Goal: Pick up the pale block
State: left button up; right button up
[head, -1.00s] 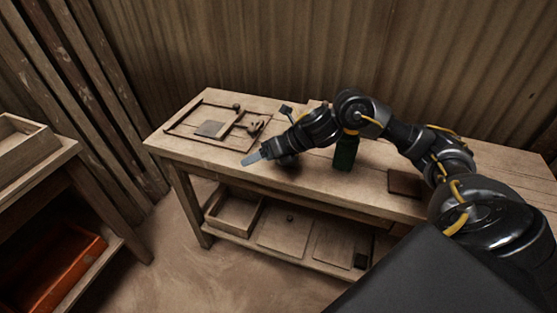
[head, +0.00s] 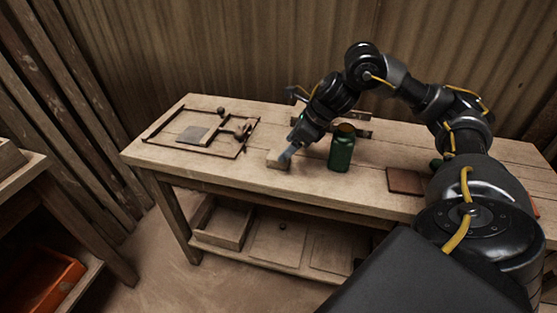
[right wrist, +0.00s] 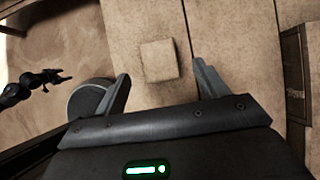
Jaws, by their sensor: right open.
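The pale block (head: 275,162) sits on the wooden workbench near its front edge, right of the dark-framed press. In the right wrist view the block (right wrist: 159,60) lies on the planks just beyond and between my fingers. My right gripper (head: 287,155) is at the block in the head view, coming from the upper right. In its wrist view the right gripper (right wrist: 161,73) is open and empty, with the fingers apart on either side. My left gripper is not in the head view; a dark jointed arm at the left of the wrist view is probably mine.
A green jar (head: 342,150) stands close to the right of my right gripper. The framed press (head: 247,128) with a grey tile (head: 193,134) lies at left. A brown tile (head: 405,181) lies farther right. The bench top (head: 225,165) is clear in front of the press.

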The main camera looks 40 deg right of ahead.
aim_at(279, 154)
jog(key=shift+w+a+f, duration=0.2)
jog(key=shift+a+f, duration=0.05)
jog(key=shift+f, duration=0.1)
jog(key=x, duration=0.4)
jog(key=shift+w+f, duration=0.2)
jog(key=shift+c, duration=0.7)
jog(key=c, duration=0.9)
jog(key=shift+r, duration=0.1)
jog(key=shift+c, duration=0.2)
